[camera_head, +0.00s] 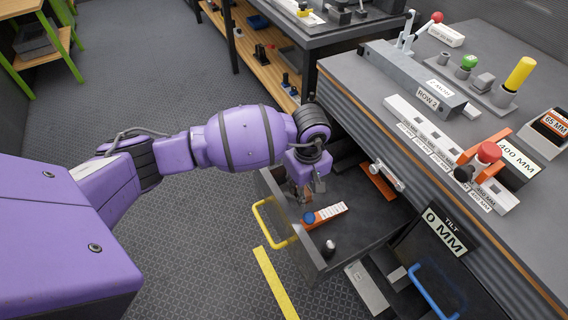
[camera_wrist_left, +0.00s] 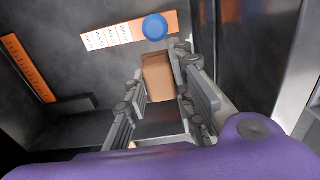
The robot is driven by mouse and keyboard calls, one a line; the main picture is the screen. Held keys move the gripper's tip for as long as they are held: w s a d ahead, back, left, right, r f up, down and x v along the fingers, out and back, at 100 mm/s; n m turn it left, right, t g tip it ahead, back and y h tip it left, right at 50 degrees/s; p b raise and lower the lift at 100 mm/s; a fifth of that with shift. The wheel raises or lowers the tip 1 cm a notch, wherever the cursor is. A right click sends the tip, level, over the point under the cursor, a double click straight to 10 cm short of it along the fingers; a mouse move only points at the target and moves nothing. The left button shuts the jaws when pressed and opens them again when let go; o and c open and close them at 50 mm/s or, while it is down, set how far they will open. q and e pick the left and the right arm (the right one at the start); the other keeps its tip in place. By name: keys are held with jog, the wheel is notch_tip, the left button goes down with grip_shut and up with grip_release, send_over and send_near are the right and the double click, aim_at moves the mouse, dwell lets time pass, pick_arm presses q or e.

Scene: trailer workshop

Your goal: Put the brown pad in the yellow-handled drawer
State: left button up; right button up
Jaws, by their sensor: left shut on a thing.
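The yellow-handled drawer (camera_head: 311,262) is pulled open under the workbench, with its yellow handle (camera_head: 256,215) facing left. My left gripper (camera_head: 307,186) points down into the left end of this drawer. In the left wrist view, the brown pad (camera_wrist_left: 158,76) is between the two fingers of my left gripper (camera_wrist_left: 160,88), which is shut on it. The pad looks like a small brown block over the dark drawer floor. Whether it touches the floor I cannot tell. My right gripper is not in view.
The drawer holds an orange-and-white card (camera_head: 330,213) with a blue disc (camera_head: 309,218), a dark knob (camera_head: 329,249) and an orange-ended bar (camera_head: 383,184). Bare floor shows between them. A blue-handled drawer (camera_head: 434,292) is at the lower right. The bench top (camera_head: 360,75) overhangs behind.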

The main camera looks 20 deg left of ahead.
pick_arm(q)
jog(key=w+a+f, duration=0.2)
jog(key=f, duration=0.1)
jog(key=w+a+f, duration=0.1)
jog(key=f, duration=0.1)
jog(key=shift+w+f, duration=0.25)
jog(key=shift+w, duration=0.1)
jog(key=shift+w+a+f+b, duration=0.1)
jog(key=shift+f+b, duration=0.1)
jog(key=shift+f, duration=0.7)
jog(key=shift+w+a+f+b, duration=0.1)
jog(key=shift+f+b, duration=0.05)
jog(key=shift+f, duration=0.75)
jog(key=shift+f, duration=0.15)
jog(key=o, duration=1)
jog(key=shift+s, duration=0.1)
notch_tip(320, 180, up, 12)
jog(key=shift+r, duration=0.25)
jog(key=shift+p, duration=0.3)
